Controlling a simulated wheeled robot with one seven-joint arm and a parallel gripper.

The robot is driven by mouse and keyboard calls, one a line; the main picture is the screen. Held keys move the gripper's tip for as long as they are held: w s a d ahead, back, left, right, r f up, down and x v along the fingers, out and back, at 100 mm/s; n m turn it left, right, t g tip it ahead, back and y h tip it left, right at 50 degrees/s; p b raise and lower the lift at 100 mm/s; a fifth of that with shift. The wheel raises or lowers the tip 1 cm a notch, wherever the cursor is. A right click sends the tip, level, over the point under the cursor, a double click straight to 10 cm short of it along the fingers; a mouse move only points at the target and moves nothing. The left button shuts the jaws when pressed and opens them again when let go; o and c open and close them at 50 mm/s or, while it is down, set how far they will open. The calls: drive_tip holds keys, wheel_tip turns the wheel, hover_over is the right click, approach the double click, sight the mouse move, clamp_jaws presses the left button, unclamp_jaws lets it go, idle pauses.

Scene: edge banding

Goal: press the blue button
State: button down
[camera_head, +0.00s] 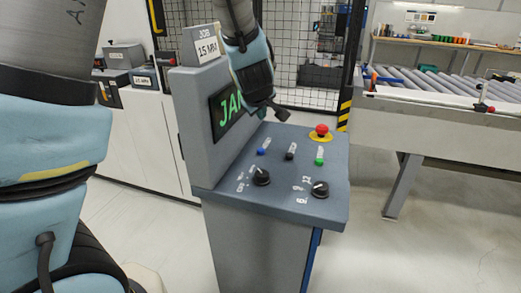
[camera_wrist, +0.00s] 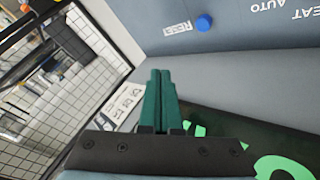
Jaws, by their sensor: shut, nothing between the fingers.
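The blue button (camera_head: 261,151) is a small round knob on the sloping grey top of the control console (camera_head: 270,232), the leftmost of a row of three small buttons. It also shows in the wrist view (camera_wrist: 204,22), near the top edge, beside a white label. My gripper (camera_head: 281,113) is above the back of the console, in front of its screen, and apart from the button. In the wrist view its green fingers (camera_wrist: 160,75) are together and empty, with the blue button beyond and to the right of their tips.
The upright screen (camera_head: 229,110) reads "JA" in green, partly hidden by my arm. A mesh fence stands behind.

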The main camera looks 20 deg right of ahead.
drive_tip(key=b, duration=0.7)
hover_over(261, 156)
drive_tip(key=shift+d+f, duration=0.1)
drive_tip(key=shift+f, duration=4.2)
drive_tip(key=shift+w+f+b, duration=0.1)
drive_tip(key=shift+f+b, duration=0.25)
drive_tip(key=shift+f, duration=0.05)
drive_tip(key=shift+f+b, duration=0.4)
drive_tip(key=shift+f, duration=0.1)
drive_tip(key=shift+r, duration=0.15)
drive_tip(key=shift+r+p, duration=0.8)
drive_tip(key=shift+p, duration=0.15)
wheel_tip(261, 156, up, 5)
drive_tip(key=p, duration=0.4)
drive_tip(key=shift+p, duration=0.4)
